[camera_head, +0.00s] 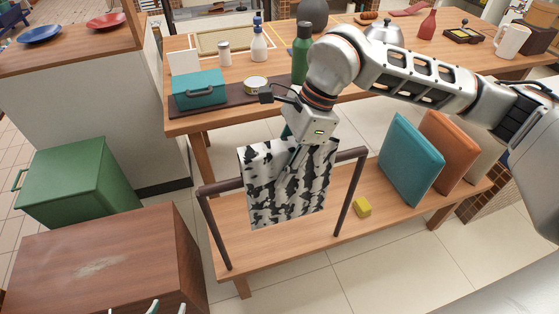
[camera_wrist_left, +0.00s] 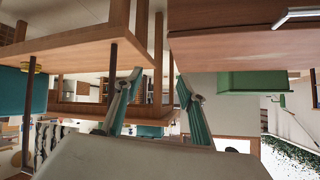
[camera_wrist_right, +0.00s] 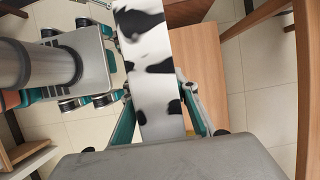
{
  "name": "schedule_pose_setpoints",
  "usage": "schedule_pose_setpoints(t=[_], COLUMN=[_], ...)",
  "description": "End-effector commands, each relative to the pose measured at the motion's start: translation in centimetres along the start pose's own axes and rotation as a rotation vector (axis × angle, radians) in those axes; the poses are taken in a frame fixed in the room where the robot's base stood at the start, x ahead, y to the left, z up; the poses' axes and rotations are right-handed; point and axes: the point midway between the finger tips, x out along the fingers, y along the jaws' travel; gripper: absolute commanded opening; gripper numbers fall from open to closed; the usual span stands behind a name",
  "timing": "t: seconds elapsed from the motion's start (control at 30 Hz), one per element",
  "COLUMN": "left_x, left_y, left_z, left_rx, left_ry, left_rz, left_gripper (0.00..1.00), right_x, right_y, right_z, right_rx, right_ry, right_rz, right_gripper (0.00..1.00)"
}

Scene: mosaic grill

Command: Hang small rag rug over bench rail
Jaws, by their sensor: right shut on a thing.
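The small rag rug (camera_head: 287,192), white with black patches, hangs at the bench rail (camera_head: 352,155) and hides the rail's middle. Its top edge stands above the rail line; I cannot tell whether part of it lies behind the rail. My right gripper (camera_head: 294,157) is shut on the rug near its upper part. In the right wrist view the rug (camera_wrist_right: 150,60) runs as a strip between the fingers (camera_wrist_right: 162,118). My left gripper (camera_wrist_left: 157,82) is open and empty; only its tips show at the head view's bottom edge, over the brown cabinet.
The wooden bench (camera_head: 345,213) carries a yellow block (camera_head: 362,207), a teal panel (camera_head: 411,160) and an orange panel (camera_head: 449,150). Behind it, a table (camera_head: 350,88) holds bottles and a teal box (camera_head: 200,89). A brown cabinet (camera_head: 90,255) and green box (camera_head: 62,180) stand left.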

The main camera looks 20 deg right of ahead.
Motion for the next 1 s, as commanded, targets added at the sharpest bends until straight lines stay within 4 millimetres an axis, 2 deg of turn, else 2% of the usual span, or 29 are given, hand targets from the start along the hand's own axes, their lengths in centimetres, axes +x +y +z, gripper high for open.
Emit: schedule_pose_setpoints(t=[0.17,0.43,0.7,1.0], left_x=[0.3,0.6,0.6,0.7], left_y=[0.0,0.2,0.1,0.1], left_z=[0.3,1.9,1.7,1.8], left_rx=[0.005,0.014,0.016,0.018], left_ry=[0.000,-0.023,-0.017,-0.017], left_rz=[-0.002,0.000,-0.003,-0.004], left_gripper=[0.40,0.40,0.40,0.40], right_x=[1.4,3.3,4.6,5.2], right_y=[0.0,0.0,0.0,0.0], right_z=[-0.6,-1.3,-1.9,-2.1], right_rx=[0.000,0.001,0.000,-0.001], right_ry=[-0.001,-0.001,0.000,-0.001], right_rz=[0.001,0.003,0.000,-0.002], right_gripper=[0.00,0.00,0.00,0.00])
